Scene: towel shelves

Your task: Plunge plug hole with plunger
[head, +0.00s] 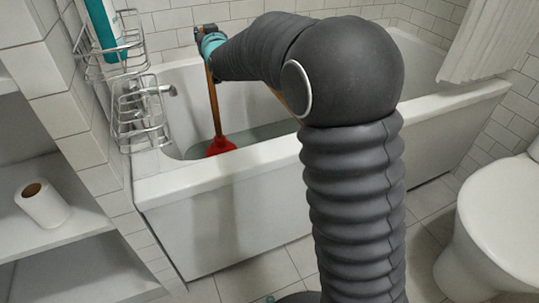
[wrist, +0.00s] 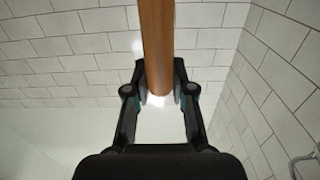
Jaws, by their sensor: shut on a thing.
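The plunger has a brown wooden handle (head: 213,104) and a red rubber cup (head: 221,146). It stands nearly upright, slightly tilted, with its cup low inside the white bathtub (head: 225,197), at the tub's left end. My gripper (head: 208,38) is shut on the upper part of the handle. In the wrist view my gripper (wrist: 160,92) has one finger on each side of the handle (wrist: 157,40). The cup is at the surface of greyish water (head: 262,133) in the tub. The plug hole is not visible; whether the cup covers it cannot be told.
A wire rack (head: 140,100) with a teal and white bottle (head: 103,28) hangs on the tiled wall left of the tub. A metal faucet (head: 168,91) is close behind it. A toilet (head: 490,225) stands at right.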

